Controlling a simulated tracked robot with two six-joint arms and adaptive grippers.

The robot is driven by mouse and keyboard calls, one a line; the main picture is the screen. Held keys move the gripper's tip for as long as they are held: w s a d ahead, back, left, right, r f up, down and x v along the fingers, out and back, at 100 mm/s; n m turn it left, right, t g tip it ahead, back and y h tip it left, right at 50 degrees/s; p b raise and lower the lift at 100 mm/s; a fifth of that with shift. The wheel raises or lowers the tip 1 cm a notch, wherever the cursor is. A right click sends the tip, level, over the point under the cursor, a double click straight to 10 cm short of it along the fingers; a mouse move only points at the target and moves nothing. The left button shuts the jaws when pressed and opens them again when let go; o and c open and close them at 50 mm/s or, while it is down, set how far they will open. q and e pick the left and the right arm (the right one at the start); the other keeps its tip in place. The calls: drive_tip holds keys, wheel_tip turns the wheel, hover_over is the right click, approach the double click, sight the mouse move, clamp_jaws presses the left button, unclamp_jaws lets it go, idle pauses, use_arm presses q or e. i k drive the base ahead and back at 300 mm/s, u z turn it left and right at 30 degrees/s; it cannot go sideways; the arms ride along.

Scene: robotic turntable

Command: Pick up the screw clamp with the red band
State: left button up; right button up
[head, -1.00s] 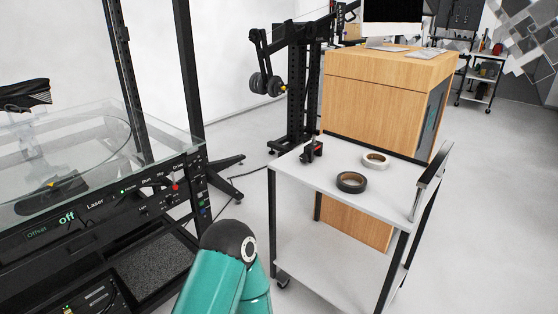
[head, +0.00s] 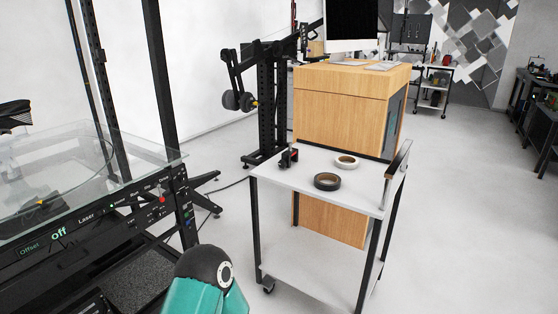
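The screw clamp (head: 288,159) stands near the back left corner of the white cart top (head: 300,185). It is small and dark, with a little red showing on it. It is some way ahead of me, and nothing is touching it from my side. Neither of my grippers is in view. Only a teal and black part of my own arm shows at the bottom, in front of the cart and well apart from the clamp.
A dark tape roll (head: 327,182) and a pale tape roll (head: 346,162) lie on the cart. A wooden cabinet (head: 340,100) stands close behind it. A black machine with a glass top (head: 110,165) blocks the left. Open floor (head: 470,220) lies to the right.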

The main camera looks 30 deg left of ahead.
sight(291, 152)
drive_tip(key=u, duration=0.7)
